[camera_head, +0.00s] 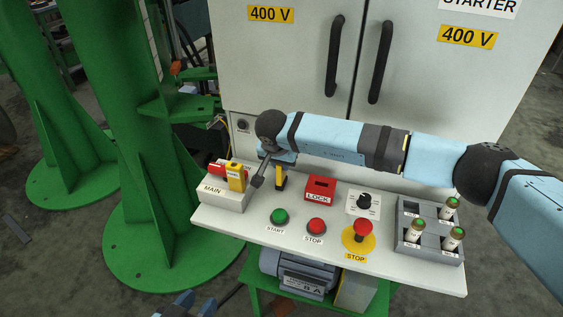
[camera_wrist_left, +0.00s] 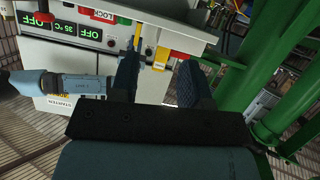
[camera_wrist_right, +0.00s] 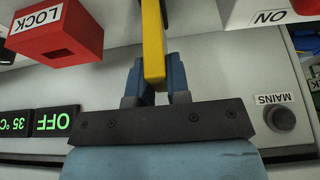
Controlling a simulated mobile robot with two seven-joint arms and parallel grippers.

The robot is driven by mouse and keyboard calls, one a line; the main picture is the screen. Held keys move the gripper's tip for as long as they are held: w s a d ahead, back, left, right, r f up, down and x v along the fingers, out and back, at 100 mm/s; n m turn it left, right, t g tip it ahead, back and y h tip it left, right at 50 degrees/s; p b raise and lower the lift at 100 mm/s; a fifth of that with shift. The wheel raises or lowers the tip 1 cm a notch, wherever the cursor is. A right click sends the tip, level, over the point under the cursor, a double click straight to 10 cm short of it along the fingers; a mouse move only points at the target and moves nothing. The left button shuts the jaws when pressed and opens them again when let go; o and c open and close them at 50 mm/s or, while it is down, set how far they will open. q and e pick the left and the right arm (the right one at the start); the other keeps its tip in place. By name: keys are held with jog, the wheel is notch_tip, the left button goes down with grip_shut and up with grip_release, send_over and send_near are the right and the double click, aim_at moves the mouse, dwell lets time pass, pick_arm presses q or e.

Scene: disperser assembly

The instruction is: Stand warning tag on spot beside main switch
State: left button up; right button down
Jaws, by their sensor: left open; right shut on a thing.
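The warning tag (camera_head: 281,179) is a narrow yellow piece in my right gripper (camera_head: 272,172), low over the console between the main switch and the red LOCK box. In the right wrist view the yellow tag (camera_wrist_right: 153,45) is clamped between both blue fingers (camera_wrist_right: 155,83). I cannot tell whether it touches the console. The main switch (camera_head: 220,192) is a white box marked MAIN with a red handle and a yellow part, left of the tag. The spot cannot be made out. My left gripper (camera_head: 195,304) is open, low at the front; its parted fingers show in the left wrist view (camera_wrist_left: 158,80).
The red LOCK box (camera_head: 320,188) stands right of the tag. Start and stop buttons, a knob, a red emergency stop (camera_head: 362,231) and a grey holder (camera_head: 428,245) with fuse-like cylinders fill the console. A cabinet (camera_head: 300,70) rises behind; a green column (camera_head: 150,180) stands left.

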jog(key=shift+r, duration=0.1)
jog(key=shift+f, duration=0.2)
jog(key=c, duration=1.1)
grip_release()
pick_arm(q)
jog(key=shift+d+r, duration=0.2)
pick_arm(e)
jog(key=shift+r, duration=0.1)
jog(key=shift+r, duration=0.35)
pick_arm(q)
jog(key=shift+s+a+f+g+y+p, duration=0.15)
jog(key=shift+s+a+f+g+p, duration=0.15)
jog(key=shift+f+p, duration=0.25)
jog(key=shift+s+a+f+g+y+p, duration=0.2)
jog(key=shift+a+f+p, duration=0.15)
jog(key=shift+f+p, duration=0.15)
pick_arm(e)
jog(key=v, duration=1.1)
jog(key=shift+s+r, duration=0.2)
jog(key=shift+s, duration=0.05)
